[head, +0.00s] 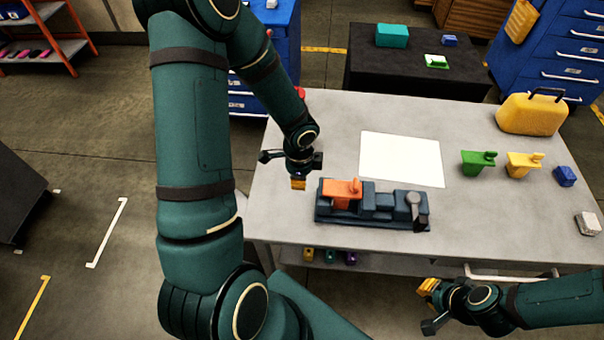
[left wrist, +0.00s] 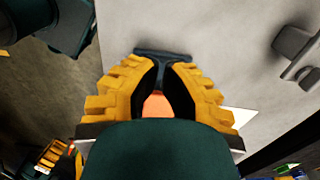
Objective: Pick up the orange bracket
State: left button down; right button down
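The orange bracket (head: 336,188) sits on the left part of the dark blue jig (head: 383,202) on the grey table. My left gripper (head: 298,184) points down just left of the bracket, apart from it in the head view. In the left wrist view, a gap shows between the yellow fingers of my left gripper (left wrist: 166,68), with orange (left wrist: 156,105) visible behind the gap and the end of the jig (left wrist: 162,54) beyond the tips. My right gripper (head: 428,287) hangs off the table's front edge, empty; its finger opening is too small to judge.
A white sheet (head: 402,158) lies behind the jig. A green bracket (head: 477,163), a yellow bracket (head: 522,165), a blue block (head: 565,176), a grey block (head: 588,223) and a yellow case (head: 532,114) stand to the right. The table's left front is clear.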

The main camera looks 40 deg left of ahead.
aim_at(320, 195)
pick_arm(q)
jog(key=w+d+f, duration=0.2)
jog(key=d+f, duration=0.1)
jog(key=f, duration=0.2)
jog(key=shift+d+f+b, duration=0.15)
jog(key=shift+d+b, duration=0.05)
jog(key=shift+b, duration=0.15)
jog(key=shift+w, duration=0.1)
jog(key=shift+w+d+b, duration=0.45)
jog(key=shift+w+d, duration=0.05)
jog(key=shift+d, duration=0.35)
jog(key=shift+a, duration=0.15)
